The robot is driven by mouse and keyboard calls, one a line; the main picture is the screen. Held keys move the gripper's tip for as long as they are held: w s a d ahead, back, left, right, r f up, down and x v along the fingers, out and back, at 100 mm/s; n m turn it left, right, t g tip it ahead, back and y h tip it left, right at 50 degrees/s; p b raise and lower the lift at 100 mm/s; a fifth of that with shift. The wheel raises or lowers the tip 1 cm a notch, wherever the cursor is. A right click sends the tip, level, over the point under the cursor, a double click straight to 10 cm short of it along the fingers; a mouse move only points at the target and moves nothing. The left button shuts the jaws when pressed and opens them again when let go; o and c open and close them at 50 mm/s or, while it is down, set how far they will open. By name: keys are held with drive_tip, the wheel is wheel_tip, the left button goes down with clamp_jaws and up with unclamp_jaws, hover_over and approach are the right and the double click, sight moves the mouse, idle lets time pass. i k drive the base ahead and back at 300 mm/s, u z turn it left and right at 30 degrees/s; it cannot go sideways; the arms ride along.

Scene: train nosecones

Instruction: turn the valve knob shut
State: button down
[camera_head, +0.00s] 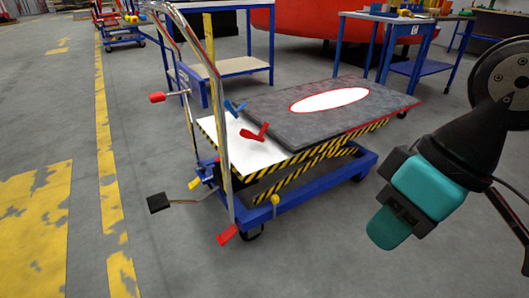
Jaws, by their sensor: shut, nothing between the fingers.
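My gripper (388,229), black and teal, hangs at the right side of the view, to the right of a blue lift trolley (311,195). It is shut and empty, apart from everything. I cannot tell for sure which part is the valve knob. On the trolley's white deck are a red lever-like handle (255,133) and a blue one (234,107). A red knob (157,97) sticks out left of the trolley's upright frame. Small yellow knobs show at the lower frame (194,184) and front edge (275,199).
A dark grey slab (270,105) with a white oval lies on the trolley. A black pedal (159,203) and a red tab (228,234) jut out low. Blue workbenches (425,67) stand behind. Grey floor (320,265) in front is clear.

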sight(203, 169)
drive_tip(key=k, duration=0.6)
drive_tip(key=u, duration=0.8)
drive_tip(key=i, duration=0.7)
drive_tip(key=u, duration=1.35)
drive_tip(key=i, duration=2.8)
drive_tip(key=z, duration=1.5)
drive_tip(key=i, duration=1)
drive_tip(key=z, duration=1)
